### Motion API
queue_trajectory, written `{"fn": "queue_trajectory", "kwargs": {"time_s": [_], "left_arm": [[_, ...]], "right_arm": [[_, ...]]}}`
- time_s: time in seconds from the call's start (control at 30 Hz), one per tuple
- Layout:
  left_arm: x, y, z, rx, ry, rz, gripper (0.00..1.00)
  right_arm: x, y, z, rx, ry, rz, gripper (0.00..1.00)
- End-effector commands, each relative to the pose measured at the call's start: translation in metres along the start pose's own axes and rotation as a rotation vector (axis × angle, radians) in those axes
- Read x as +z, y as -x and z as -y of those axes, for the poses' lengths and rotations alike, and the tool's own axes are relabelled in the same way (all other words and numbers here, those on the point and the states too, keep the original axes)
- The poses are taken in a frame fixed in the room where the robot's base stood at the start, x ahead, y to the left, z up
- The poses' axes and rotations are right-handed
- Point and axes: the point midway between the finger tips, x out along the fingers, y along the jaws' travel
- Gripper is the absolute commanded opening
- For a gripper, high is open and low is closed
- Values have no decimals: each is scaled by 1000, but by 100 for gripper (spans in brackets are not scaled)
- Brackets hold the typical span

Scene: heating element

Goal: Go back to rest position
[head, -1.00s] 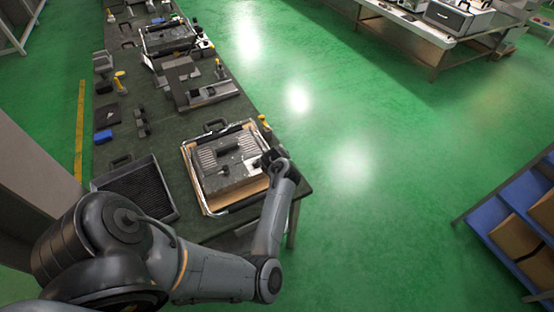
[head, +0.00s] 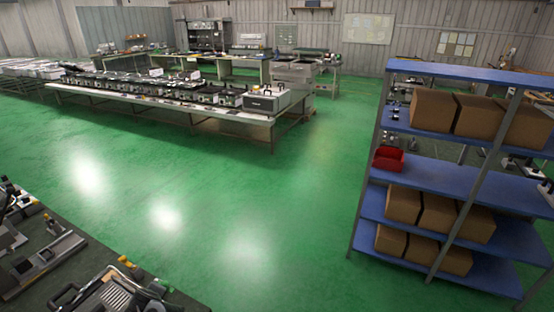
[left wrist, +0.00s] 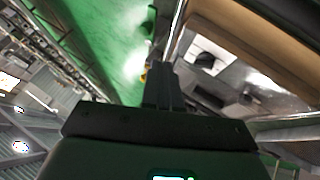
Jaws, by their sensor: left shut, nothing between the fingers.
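My left gripper (left wrist: 163,70) shows in the left wrist view with its dark fingers together and nothing between them. Beside and beyond it is a grey metal unit (left wrist: 228,76) with a light, wood-coloured edge (left wrist: 245,40); I cannot tell whether the fingers touch it. In the head view neither gripper shows. A case with a ribbed grey unit (head: 112,297) is cut off at the bottom left edge of that view.
The dark workbench (head: 62,292) holds several tools at the lower left. A blue shelf rack (head: 440,175) with cardboard boxes (head: 437,110) stands at the right. A long table (head: 210,108) stands farther back. Green floor (head: 250,200) between them is clear.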

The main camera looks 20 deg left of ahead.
Motion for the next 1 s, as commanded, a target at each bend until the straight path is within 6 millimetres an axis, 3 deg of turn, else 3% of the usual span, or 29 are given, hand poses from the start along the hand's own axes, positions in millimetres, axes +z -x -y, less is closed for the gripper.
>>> {"fn": "queue_trajectory", "kwargs": {"time_s": [0.1,0.17,0.27,0.37,0.5,0.7,0.87,0.9,1.0], "left_arm": [[-12,20,-11,73,-166,-23,0],[-9,36,-20,120,-288,-21,0],[18,70,-31,200,-541,12,0],[70,109,-26,265,-823,88,0],[149,165,11,325,-1180,231,0],[220,230,80,371,-1519,413,0],[252,280,135,399,-1724,548,0],[238,295,118,398,-1707,534,0],[225,314,105,397,-1703,531,0]], "right_arm": [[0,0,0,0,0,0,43],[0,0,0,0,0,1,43],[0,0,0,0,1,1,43],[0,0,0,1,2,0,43],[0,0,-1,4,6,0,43],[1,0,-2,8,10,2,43],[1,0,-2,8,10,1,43],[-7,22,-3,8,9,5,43],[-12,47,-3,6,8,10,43]]}}
